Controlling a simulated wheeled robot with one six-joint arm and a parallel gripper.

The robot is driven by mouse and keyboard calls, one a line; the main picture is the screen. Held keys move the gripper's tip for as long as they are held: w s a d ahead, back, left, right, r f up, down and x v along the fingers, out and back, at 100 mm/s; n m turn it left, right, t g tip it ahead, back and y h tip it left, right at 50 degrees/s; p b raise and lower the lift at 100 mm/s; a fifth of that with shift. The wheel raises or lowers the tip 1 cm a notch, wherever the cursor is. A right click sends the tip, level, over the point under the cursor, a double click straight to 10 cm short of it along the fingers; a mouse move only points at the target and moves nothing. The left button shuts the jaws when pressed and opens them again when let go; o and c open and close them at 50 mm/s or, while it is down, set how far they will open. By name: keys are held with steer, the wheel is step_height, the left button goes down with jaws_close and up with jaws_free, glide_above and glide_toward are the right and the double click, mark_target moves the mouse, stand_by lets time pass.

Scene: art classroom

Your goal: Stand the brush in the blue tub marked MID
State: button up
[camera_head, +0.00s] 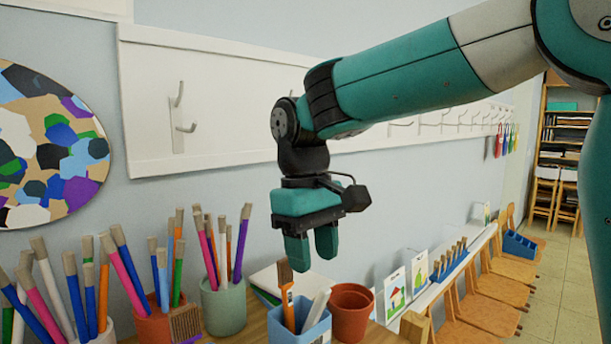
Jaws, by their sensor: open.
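A light blue tub (300,328) stands on the table at the bottom of the view, cut off by the lower edge. No MID marking can be read on it. A brush with an orange handle (287,306) and brown bristles stands bristles up inside this tub, leaning slightly. A pale grey-white flat-ended item (317,309) leans in the tub beside it. My gripper (312,254) points down, its fingers apart and empty. In the picture it is above the tub and the brush; the depth between them is hard to tell.
A terracotta pot (351,312) stands right of the blue tub. A green tub (224,309) and an orange tub (158,328), full of brushes, stand left. Stacked books (279,282) lie behind. A hook rail (215,105) is on the wall.

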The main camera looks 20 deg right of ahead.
step_height(320, 180, up, 12)
steer(key=w+p, duration=0.1)
steer(key=p, duration=0.5)
steer(key=shift+w+a+r, duration=0.2)
steer(key=shift+w+a, duration=0.1)
steer(key=shift+f, duration=0.1)
